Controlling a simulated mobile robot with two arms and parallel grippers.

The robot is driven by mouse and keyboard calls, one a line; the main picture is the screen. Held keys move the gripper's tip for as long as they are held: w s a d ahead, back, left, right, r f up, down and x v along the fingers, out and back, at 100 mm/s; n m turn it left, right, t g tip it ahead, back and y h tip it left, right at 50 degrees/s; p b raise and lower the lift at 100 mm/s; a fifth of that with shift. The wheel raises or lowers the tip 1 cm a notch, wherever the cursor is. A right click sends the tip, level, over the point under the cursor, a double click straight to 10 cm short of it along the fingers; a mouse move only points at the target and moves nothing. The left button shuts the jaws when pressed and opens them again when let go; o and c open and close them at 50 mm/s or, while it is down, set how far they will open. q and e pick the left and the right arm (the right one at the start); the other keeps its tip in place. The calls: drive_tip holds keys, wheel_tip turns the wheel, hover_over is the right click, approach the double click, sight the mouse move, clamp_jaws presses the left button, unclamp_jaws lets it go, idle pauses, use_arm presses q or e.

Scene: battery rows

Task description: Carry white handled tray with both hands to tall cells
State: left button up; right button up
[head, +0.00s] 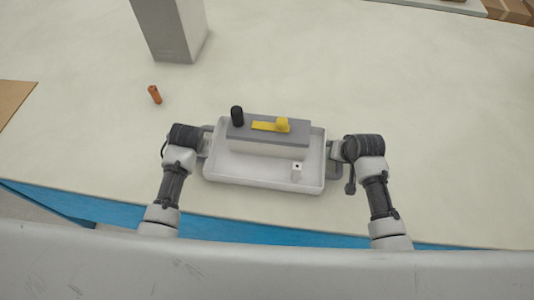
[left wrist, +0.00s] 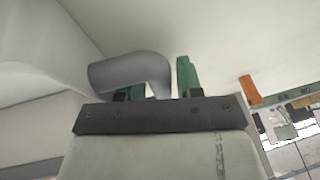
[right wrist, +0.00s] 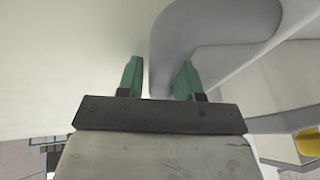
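The white tray (head: 262,180) with grey side handles stands on the pale table in the middle of the head view, near the front edge. My left gripper (head: 203,143) is at its left handle; in the left wrist view the grey handle (left wrist: 130,72) curves between the green fingers, with small gaps beside it. My right gripper (head: 336,150) is at the right handle; in the right wrist view that handle (right wrist: 163,60) lies between the fingers, close to the right one, with a gap on the left. Both look open around the handles. No tall cells can be made out.
In the tray are a grey-topped block (head: 268,148) bearing a black cylinder (head: 237,116) and a yellow piece (head: 268,126), and a small white piece (head: 296,172). An orange cylinder (head: 154,94) and a tall grey box (head: 172,32) stand beyond, left. The table's right is clear.

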use_arm(q)
clamp_jaws()
use_arm(e)
clamp_jaws()
use_arm(q)
drive_tip(key=shift+w+r, duration=0.1)
drive_tip(key=shift+r, duration=0.1)
use_arm(e)
drive_tip(key=shift+r, duration=0.25)
